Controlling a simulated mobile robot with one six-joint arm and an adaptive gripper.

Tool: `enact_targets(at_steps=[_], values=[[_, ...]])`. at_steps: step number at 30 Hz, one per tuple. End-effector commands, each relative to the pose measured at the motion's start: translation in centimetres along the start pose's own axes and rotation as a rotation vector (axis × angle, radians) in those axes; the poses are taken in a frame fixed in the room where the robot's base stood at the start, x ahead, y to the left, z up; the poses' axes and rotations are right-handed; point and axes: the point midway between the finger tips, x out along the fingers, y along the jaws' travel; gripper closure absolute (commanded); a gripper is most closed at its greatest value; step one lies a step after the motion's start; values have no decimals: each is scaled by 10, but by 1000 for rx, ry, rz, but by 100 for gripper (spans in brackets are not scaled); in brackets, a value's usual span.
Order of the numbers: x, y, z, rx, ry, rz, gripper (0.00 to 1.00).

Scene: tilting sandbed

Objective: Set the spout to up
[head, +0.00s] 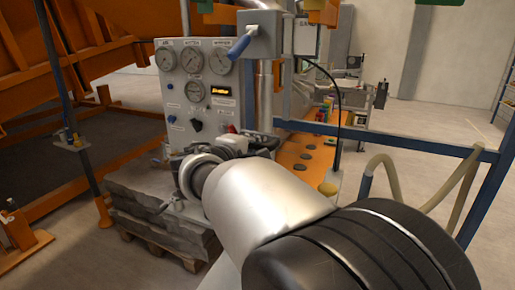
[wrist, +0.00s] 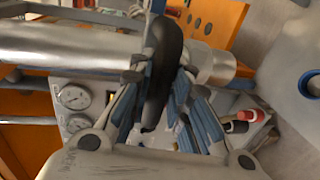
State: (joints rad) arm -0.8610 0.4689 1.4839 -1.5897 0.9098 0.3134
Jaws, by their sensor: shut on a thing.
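In the wrist view my gripper (wrist: 163,92) has its blue-padded fingers on both sides of a thick, dark curved bar (wrist: 163,50) and is shut on it. The bar stands across the front of a wide silver pipe (wrist: 75,45), whose collared end (wrist: 216,66) shows to the right of the bar. I cannot tell for sure whether this bar is the spout or its handle. The bar's lower end lies between the fingers. In the head view my gripper (head: 235,143) is largely hidden behind my own wrist, and the bar cannot be made out there.
A grey panel with gauges (head: 196,90) stands behind my gripper. A grey box (head: 262,36) with a blue lever (head: 243,47) sits above it. Stacked stone slabs (head: 160,205) are below left. A blue frame (head: 485,200) and a beige hose (head: 385,165) stand to the right.

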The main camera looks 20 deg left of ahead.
Motion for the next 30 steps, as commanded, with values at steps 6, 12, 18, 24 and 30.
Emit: enact_targets(at_steps=[6,12,18,24,30], values=[[-2,11,0,5,3,18,100],[-2,10,0,5,3,17,70],[-1,7,0,3,3,12,62],[-1,5,0,2,2,9,62],[-17,5,-1,2,4,8,62]])
